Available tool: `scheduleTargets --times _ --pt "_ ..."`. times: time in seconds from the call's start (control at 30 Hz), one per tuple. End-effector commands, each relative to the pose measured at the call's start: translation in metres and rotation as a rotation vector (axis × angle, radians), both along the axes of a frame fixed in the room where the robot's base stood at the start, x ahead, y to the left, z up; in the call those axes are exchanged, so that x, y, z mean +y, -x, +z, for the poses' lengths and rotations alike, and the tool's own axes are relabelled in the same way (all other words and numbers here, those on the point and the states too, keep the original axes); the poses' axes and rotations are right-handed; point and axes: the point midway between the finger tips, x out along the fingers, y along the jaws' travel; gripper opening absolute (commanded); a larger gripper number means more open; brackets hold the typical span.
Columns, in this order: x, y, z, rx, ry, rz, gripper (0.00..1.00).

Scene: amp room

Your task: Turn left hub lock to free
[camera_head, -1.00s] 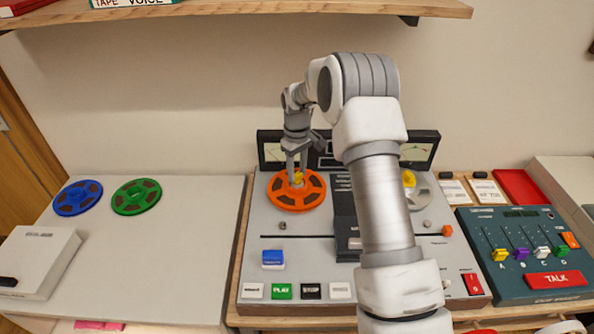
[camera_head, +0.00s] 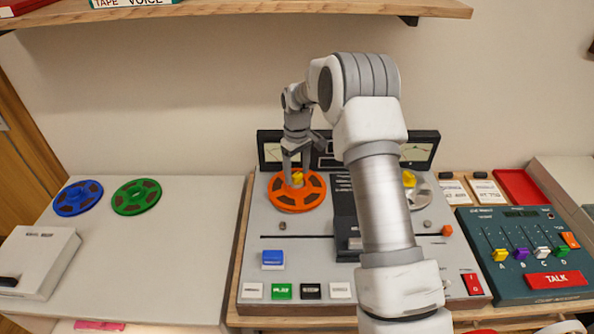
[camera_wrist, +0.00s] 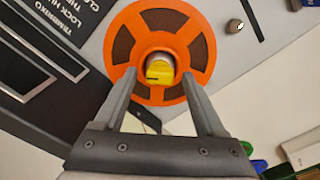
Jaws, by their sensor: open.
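The left hub lock (camera_head: 297,178) is a yellow knob at the centre of the orange reel (camera_head: 299,203) on the left of the tape deck. In the wrist view the yellow lock (camera_wrist: 160,70) sits on a grey hub in the middle of the orange reel (camera_wrist: 193,50). My gripper (camera_head: 296,180) points down over it. In the wrist view my gripper (camera_wrist: 158,85) is open, its two fingers apart on either side of the lock, with visible gaps between. The fingers' exact height against the lock is hard to tell.
Blue (camera_head: 77,198) and green (camera_head: 137,197) reels lie on the left counter. A mixer panel (camera_head: 525,250) stands at right. A shelf (camera_head: 300,8) hangs above; keys line the deck's front.

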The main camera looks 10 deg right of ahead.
Motion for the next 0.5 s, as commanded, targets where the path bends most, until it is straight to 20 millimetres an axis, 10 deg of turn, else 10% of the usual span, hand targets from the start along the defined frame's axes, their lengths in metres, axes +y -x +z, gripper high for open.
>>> scheduleTargets --times 0.5 --pt "0.000 -0.001 0.090 -0.005 0.000 0.000 0.72"
